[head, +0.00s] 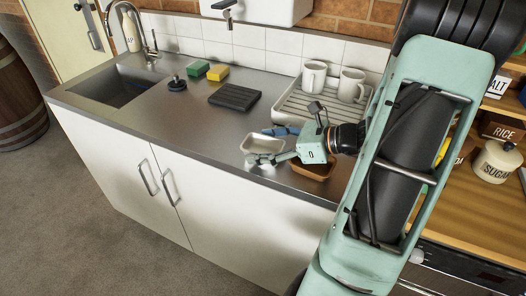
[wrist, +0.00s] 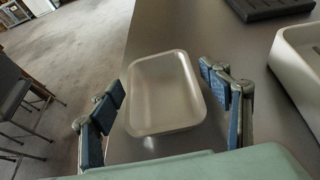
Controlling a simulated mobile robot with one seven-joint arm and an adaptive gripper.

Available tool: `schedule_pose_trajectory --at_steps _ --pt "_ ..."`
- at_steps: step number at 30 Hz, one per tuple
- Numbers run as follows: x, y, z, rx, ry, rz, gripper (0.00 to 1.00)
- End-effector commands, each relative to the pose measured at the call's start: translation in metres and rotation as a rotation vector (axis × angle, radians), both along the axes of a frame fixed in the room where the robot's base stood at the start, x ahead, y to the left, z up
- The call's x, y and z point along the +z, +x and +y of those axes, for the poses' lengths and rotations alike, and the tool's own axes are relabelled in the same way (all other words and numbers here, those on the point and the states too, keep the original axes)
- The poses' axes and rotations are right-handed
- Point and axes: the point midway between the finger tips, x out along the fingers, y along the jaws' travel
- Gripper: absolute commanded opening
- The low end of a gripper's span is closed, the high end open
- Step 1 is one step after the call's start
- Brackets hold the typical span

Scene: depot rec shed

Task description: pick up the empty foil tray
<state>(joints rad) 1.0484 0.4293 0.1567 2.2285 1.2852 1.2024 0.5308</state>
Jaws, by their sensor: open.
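The empty foil tray (head: 262,144) is a pale, shallow, rounded rectangle on the steel counter near its front edge. In the wrist view the tray (wrist: 165,92) is empty inside. My gripper (head: 271,144) is open around it, with one blue-padded finger on each side in the wrist view (wrist: 165,108). The left finger looks very near the tray's rim, and the right finger stands close to the other rim. I cannot tell whether either finger touches it. The near end of the tray lies close to my gripper's body.
A brown tray (head: 316,172) sits partly under my gripper. A white drainer (head: 290,105) with two mugs stands behind. A black ribbed mat (head: 235,97), a yellow sponge (head: 218,73) and a green sponge (head: 198,68) lie further left, by the sink (head: 110,88).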

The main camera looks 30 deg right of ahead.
Motion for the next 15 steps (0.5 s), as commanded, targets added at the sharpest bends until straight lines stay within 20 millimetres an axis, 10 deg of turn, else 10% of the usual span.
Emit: schedule_pose_trajectory --at_steps 6,15 --pt "-0.0001 0.0003 0.0 -0.001 0.0 0.0 0.7" --pt "0.0 0.0003 -0.0002 -0.001 0.0 0.0 0.37"
